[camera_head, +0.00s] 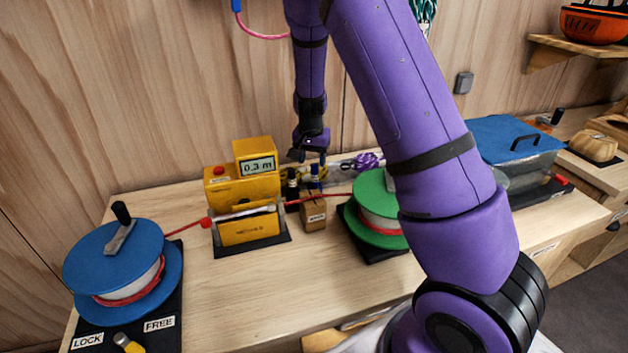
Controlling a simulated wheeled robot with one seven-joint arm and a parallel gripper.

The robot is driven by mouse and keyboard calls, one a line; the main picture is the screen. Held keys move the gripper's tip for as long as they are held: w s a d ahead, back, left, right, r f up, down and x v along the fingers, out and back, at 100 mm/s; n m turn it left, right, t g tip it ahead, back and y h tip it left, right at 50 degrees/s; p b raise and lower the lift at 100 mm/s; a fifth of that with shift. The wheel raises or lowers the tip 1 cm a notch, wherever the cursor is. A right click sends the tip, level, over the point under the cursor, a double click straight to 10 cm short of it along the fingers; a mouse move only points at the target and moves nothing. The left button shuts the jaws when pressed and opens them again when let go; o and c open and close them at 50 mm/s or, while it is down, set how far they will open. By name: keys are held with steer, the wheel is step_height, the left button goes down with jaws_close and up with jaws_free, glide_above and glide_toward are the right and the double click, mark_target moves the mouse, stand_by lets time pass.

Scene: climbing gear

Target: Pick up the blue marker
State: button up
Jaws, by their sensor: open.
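The blue marker (314,178) looks upright in a small wooden block (314,217) with a label on its front. A dark marker (292,184) stands just left of it. My gripper (309,157) points down just above the two markers, with its fingers apart and nothing seen between them. A small gap seems to lie between the fingertips and the blue marker's top, but the exact distance is hard to tell. The lower part of the marker is hidden in the block.
A yellow meter (243,190) reading 0.3 m stands left of the block, with a red cord running past. A green reel (375,205) is close on the right, partly behind my arm. A blue reel (118,262) sits front left. A blue-lidded box (512,140) stands right.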

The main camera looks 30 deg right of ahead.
mark_target(315, 165)
steer(key=f, duration=0.3)
steer(key=shift+s+d+f, duration=0.3)
steer(key=shift+f, duration=0.05)
steer(key=shift+w+f, duration=0.1)
steer(key=shift+f, duration=0.45)
steer(key=shift+c, duration=0.5)
steer(key=c, duration=0.9)
